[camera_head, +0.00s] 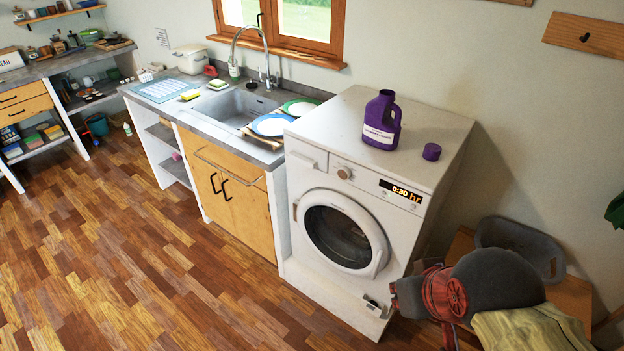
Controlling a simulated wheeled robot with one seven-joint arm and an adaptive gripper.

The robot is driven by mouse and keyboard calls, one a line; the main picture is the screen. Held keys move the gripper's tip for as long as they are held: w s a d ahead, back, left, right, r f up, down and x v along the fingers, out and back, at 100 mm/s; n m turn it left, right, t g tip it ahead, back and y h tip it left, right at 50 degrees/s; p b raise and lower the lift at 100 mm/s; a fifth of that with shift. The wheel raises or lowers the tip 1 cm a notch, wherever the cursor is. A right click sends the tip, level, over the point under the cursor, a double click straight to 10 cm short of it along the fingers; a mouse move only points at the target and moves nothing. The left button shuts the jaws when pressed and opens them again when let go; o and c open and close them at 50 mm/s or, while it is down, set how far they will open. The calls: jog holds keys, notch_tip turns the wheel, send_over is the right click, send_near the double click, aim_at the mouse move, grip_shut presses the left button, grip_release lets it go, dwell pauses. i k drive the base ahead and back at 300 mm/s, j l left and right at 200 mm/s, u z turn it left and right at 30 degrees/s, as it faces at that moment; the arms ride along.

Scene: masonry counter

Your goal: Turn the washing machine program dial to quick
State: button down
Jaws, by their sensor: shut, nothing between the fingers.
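The washing machine (300,231) is white and stands at the right end of the counter, its round door shut. The program dial (344,173) is a small round silver knob on the top front panel, left of the lit display (401,192), which reads 0:30 hr. The dial's marks and pointer are too small to read. My arm comes in from the lower right, in dark grey, red and olive. My gripper (394,298) is at its left end, in front of the machine's lower right corner, shut and empty. It is well below the dial and apart from it. Its fingertips are hard to make out.
A purple detergent bottle (381,121) and its purple cap (431,152) stand on the machine's top. The sink counter (217,104) with plates adjoins on the left. A grey basin (521,246) lies behind my arm. The wooden floor (150,270) in front is clear.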

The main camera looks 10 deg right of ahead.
aim_at(344, 173)
jog(key=i+l+z, duration=0.65)
jog(key=k+j, duration=0.1)
